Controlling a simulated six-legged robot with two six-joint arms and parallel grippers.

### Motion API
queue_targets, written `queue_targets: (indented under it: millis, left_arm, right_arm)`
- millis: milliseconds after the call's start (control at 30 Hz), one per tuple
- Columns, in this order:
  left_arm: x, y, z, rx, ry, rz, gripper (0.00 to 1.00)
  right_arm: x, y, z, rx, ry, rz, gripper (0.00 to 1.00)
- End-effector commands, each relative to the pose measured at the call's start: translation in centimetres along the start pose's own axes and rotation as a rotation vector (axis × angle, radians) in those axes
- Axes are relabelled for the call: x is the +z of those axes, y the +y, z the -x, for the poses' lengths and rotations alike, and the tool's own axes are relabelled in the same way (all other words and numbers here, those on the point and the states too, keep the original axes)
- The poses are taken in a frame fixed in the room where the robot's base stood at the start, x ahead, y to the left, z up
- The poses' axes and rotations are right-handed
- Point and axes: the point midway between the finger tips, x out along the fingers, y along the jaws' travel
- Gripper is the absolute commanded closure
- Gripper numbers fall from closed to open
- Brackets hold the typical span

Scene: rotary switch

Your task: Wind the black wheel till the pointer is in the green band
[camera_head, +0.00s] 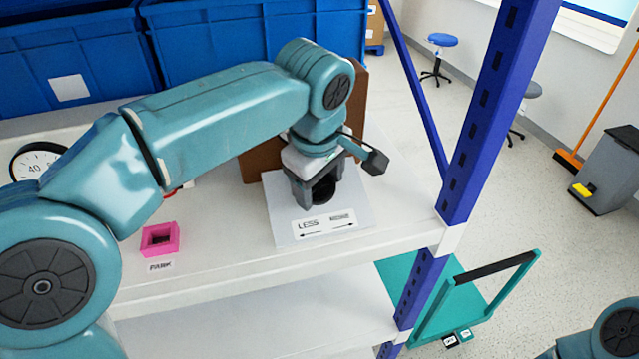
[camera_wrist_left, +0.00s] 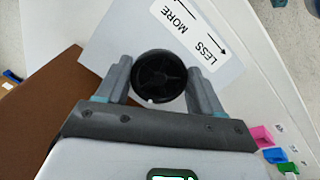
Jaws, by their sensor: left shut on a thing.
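The black wheel (camera_head: 322,196) sits on a pale plate (camera_head: 283,236) with a label reading LESS and MORE (camera_head: 325,223) with arrows. My left gripper (camera_head: 316,190) comes down from above with its fingers on either side of the wheel, shut on it. In the left wrist view the round wheel (camera_wrist_left: 160,77) lies between the two fingers of the gripper (camera_wrist_left: 158,66). A white dial (camera_head: 36,163) with the number 40 stands at the far left. My left arm hides part of it. I cannot make out its pointer or a green band. My right gripper is out of view.
A pink open box (camera_head: 160,239) stands on the white shelf (camera_head: 215,262), with a PARK label in front. A brown board (camera_head: 250,166) stands behind the plate. Blue crates (camera_head: 210,45) line the back. A blue upright (camera_head: 490,100) bounds the shelf at the right.

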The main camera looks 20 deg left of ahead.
Motion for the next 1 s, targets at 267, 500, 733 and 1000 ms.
queue_targets:
  millis: [267,500,733,1000]
  left_arm:
    - [-0.25,0.03,0.06,0.009,0.006,0.034,0.64]
    - [-0.27,0.02,0.08,0.008,0.007,0.034,0.64]
    - [-0.21,0.0,0.06,0.007,0.005,0.033,0.08]
    - [-0.11,0.03,0.46,0.007,0.003,0.031,0.08]
  right_arm:
    - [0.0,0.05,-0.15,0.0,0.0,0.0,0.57]
    - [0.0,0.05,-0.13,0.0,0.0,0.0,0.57]
    - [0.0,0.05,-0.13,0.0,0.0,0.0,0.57]
    - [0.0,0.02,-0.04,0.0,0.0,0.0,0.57]
